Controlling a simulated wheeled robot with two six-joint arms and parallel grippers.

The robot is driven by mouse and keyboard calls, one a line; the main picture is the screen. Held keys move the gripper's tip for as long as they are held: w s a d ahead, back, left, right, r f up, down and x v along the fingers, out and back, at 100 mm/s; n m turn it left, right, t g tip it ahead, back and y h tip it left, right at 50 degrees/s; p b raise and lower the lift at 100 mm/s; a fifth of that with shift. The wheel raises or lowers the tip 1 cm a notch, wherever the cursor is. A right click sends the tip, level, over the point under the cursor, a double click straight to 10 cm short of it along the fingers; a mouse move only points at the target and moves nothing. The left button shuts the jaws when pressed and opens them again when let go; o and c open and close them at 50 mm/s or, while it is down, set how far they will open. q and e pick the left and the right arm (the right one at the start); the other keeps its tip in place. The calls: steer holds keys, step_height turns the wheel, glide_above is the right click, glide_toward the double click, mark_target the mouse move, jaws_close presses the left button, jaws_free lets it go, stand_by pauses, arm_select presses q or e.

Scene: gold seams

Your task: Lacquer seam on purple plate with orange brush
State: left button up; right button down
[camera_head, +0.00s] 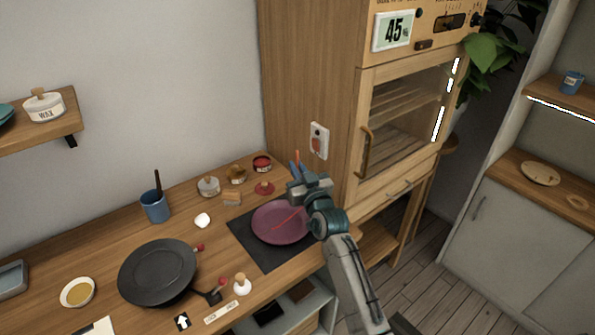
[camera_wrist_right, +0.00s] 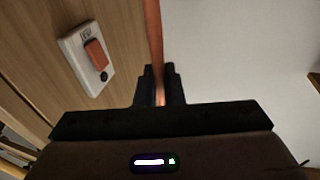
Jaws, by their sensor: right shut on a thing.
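The purple plate (camera_head: 268,232) lies flat on a dark mat (camera_head: 262,259) near the right end of the wooden counter. A thin red seam line (camera_head: 287,221) runs across it. My right gripper (camera_head: 298,172) is shut on the orange brush (camera_head: 297,156), above the far right of the plate. In the right wrist view the orange brush handle (camera_wrist_right: 153,35) runs up from between the fingers (camera_wrist_right: 160,88). The brush's bristle end cannot be made out. My right arm hides the plate's right edge. My left gripper is not in view.
Small jars (camera_head: 209,186), a red dish (camera_head: 264,188) and a blue cup (camera_head: 155,206) stand behind and left of the mat. A black pan (camera_head: 158,272) and a small white bottle (camera_head: 242,284) are nearer. A wooden cabinet (camera_head: 310,80) with a wall switch (camera_head: 319,141) rises behind.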

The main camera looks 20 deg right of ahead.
mark_target(297, 151)
steer(key=shift+r+p, duration=0.8)
steer(key=shift+r, duration=0.5)
step_height(297, 151, up, 5)
steer(key=p, duration=0.4)
steer(key=shift+f, duration=0.2)
steer(key=shift+f, duration=0.1)
